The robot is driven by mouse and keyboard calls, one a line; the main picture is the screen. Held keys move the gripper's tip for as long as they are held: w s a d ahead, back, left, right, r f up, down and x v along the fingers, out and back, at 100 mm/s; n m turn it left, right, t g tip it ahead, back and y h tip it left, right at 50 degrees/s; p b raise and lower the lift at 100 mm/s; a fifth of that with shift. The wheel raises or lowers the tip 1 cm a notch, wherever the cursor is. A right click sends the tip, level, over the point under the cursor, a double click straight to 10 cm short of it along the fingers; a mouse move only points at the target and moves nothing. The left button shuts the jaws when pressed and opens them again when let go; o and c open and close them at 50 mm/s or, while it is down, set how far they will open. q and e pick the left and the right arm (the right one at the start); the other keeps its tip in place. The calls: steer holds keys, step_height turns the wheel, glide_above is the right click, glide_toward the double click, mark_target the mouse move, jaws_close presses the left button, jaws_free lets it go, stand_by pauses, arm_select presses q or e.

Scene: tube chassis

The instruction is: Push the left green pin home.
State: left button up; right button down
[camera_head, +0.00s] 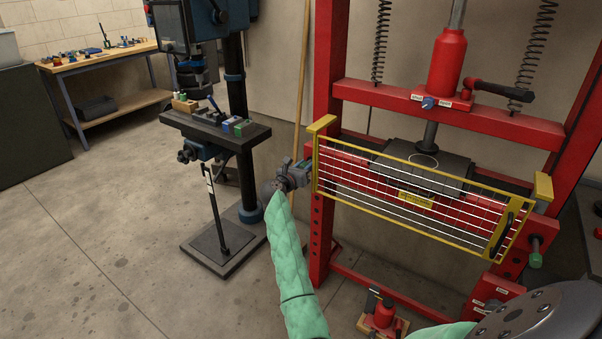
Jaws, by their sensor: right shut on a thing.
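My right gripper (303,173) is at the left upright of the red press (324,110), just left of the yellow guard's left end. It is shut on the left green pin, which the jaws and wrist mostly hide. How deep that pin sits in the upright cannot be seen. The right green pin (536,260) sticks out below the guard's right end, its green end hanging free. The yellow guard (400,205) with its wire mesh spans the front of the press between the uprights. My left gripper is not in view.
A red jack (447,65) stands on the upper crossbeam, between two hanging springs. A drill press (240,100) with a small table stands left of my arm. Open floor lies at the left.

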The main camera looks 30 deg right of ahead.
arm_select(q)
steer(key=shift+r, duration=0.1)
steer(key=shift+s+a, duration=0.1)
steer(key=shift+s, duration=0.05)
arm_select(e)
steer(key=c, duration=1.1)
jaws_free()
steer(key=shift+a, duration=0.15)
steer(key=shift+s+a, duration=0.2)
steer(key=shift+a, duration=0.15)
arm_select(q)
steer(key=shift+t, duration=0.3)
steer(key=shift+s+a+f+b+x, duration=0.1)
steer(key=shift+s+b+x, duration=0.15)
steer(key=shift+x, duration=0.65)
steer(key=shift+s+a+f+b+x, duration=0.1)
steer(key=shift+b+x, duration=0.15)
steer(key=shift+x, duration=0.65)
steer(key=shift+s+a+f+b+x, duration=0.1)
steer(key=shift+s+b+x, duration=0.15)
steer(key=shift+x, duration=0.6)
arm_select(e)
steer(key=shift+v, duration=3.45)
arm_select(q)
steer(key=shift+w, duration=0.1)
